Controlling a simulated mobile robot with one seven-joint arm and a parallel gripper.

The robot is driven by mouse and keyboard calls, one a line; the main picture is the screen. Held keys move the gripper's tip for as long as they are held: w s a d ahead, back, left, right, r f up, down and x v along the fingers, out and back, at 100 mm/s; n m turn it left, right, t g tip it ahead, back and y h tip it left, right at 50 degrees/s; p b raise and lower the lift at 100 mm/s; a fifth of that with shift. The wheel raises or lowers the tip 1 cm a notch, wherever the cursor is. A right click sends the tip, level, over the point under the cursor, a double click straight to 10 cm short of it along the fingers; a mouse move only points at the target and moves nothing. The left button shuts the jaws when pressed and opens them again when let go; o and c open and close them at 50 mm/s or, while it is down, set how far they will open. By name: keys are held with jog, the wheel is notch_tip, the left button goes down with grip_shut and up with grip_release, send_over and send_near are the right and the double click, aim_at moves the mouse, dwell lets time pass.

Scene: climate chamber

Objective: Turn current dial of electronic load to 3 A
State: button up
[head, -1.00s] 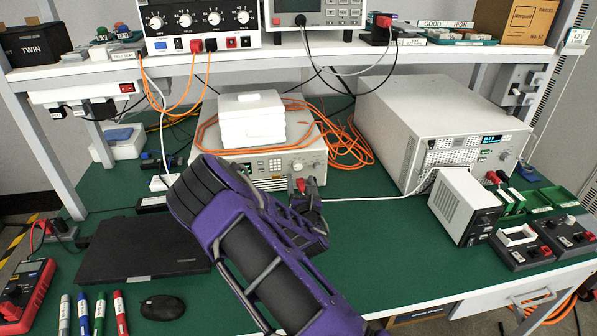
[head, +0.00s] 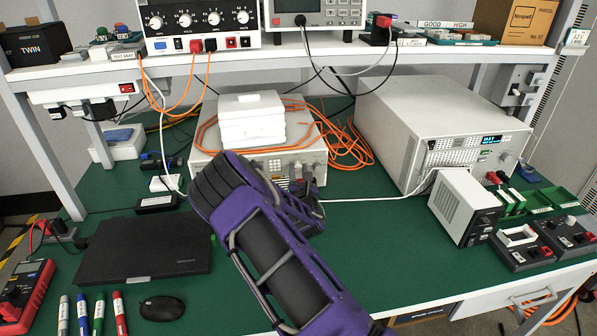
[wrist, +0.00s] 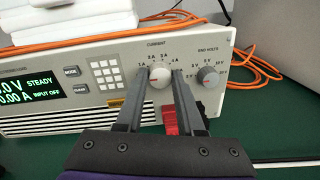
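The electronic load (head: 215,160) is a pale box on the green bench; it also fills the wrist view (wrist: 105,52). Its white current dial (wrist: 160,76) sits under the word CURRENT, with ampere labels around its top. The dial's pointer mark is too small to read. My gripper (wrist: 160,74) faces the panel with one finger on each side of the dial. Slim gaps seem to show between fingers and dial, so it looks open around it. The display (wrist: 35,87) reads STEADY and INPUT OFF. In the head view my purple wrist hides part of the load's front.
A grey END VOLTS dial (wrist: 207,76) is right of the current dial. A red plug (wrist: 170,120) shows below, between the fingers. White blocks (head: 250,120) and orange cable (head: 345,145) lie on and beside the load. A laptop (head: 145,248) lies left; a large instrument (head: 430,115) stands right.

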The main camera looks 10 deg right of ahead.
grip_shut()
jog(key=shift+m+b, duration=0.4)
jog(key=shift+f+m+b, duration=0.1)
jog(key=shift+m+b, duration=0.35)
jog(key=shift+m, duration=0.25)
jog(key=m+b, duration=0.1)
jog(key=m, duration=0.1)
jog(key=shift+d+m, duration=0.1)
jog(key=shift+m, duration=0.2)
jog(key=m, duration=0.5)
jog(key=shift+g, duration=0.3)
jog(key=m, duration=0.5)
jog(key=shift+d+y, duration=0.1)
jog(key=shift+y, duration=0.2)
jog(key=m, duration=0.5)
jog(key=shift+m+y, duration=0.3)
jog(key=shift+y, duration=0.1)
